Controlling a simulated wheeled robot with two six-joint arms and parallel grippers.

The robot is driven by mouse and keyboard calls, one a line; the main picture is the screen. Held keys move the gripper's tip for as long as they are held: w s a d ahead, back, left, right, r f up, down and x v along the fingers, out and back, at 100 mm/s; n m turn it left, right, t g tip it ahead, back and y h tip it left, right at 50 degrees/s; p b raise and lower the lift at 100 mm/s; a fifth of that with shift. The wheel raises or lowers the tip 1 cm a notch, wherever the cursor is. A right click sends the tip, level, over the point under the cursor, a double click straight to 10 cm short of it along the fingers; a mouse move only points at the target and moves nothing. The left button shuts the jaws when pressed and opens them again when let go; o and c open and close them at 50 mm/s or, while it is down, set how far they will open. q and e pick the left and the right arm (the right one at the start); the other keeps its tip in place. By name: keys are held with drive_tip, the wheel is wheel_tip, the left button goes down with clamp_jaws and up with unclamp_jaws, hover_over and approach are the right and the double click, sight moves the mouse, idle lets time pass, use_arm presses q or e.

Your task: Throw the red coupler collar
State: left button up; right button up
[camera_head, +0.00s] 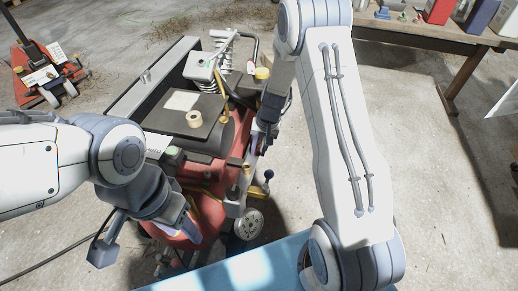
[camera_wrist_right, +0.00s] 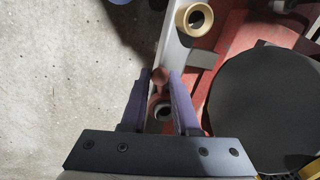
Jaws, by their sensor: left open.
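In the right wrist view, a small reddish-brown knob-like part (camera_wrist_right: 160,76), which looks like the red coupler collar, sits with a ring-shaped opening (camera_wrist_right: 163,110) below it. Both lie between the purple fingers of my right gripper (camera_wrist_right: 160,74). The fingers stand apart, with narrow gaps beside the part; I see no clear grip on it. In the head view, my right gripper (camera_head: 262,142) points down at the right side of the red machine (camera_head: 196,213), and the collar cannot be made out there. My left gripper (camera_head: 145,238) is open and empty at the machine's near left.
A brass fitting (camera_wrist_right: 194,18) stands beyond the fingers in the right wrist view. A tape roll (camera_head: 194,119) lies on the machine's dark top. A workbench (camera_head: 425,33) stands at back right; bare concrete lies between.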

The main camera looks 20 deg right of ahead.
clamp_jaws()
drive_tip(key=shift+d, duration=0.15)
drive_tip(key=shift+w+d+n+g+p, duration=0.45)
drive_tip(key=shift+d+n+p, duration=0.35)
drive_tip(key=shift+n, duration=1.55)
drive_tip(key=shift+w+d+n+g+p, duration=0.4)
drive_tip(key=shift+d+n+p, duration=0.4)
drive_tip(key=shift+n, duration=1.5)
drive_tip(key=shift+w+d+n+g+p, duration=0.5)
drive_tip(key=shift+d+n, duration=0.55)
drive_tip(key=shift+n, duration=1.3)
drive_tip(key=o, duration=0.7)
unclamp_jaws()
